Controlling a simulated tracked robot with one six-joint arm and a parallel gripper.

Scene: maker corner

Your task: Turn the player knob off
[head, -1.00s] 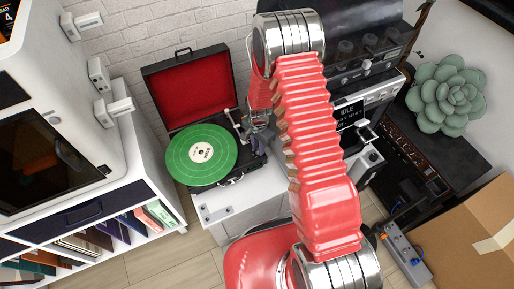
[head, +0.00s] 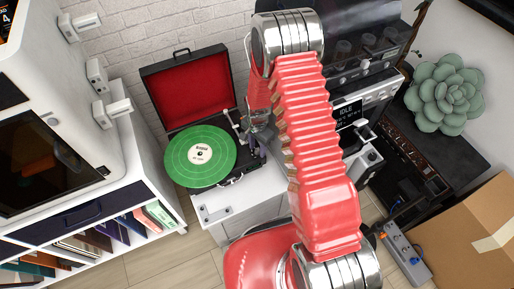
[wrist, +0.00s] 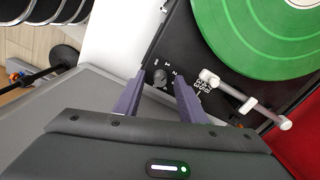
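The record player (head: 196,97) is an open black case with a red-lined lid, on a white cabinet. A green record (head: 182,160) lies on it and also fills the top right of the wrist view (wrist: 262,30). The small dark player knob (wrist: 160,77) is on the black deck in the wrist view, with white marks beside it. My gripper (wrist: 160,92) is open, its two purple fingers apart on either side of the knob. I cannot tell whether either finger touches it. In the head view the knob is hidden near my gripper.
The white tonearm (wrist: 243,97) lies close to the right of my fingers in the wrist view. A coffee machine (head: 350,110) stands right of my arm. A cardboard box (head: 460,245) and a power strip (head: 405,253) are at the lower right.

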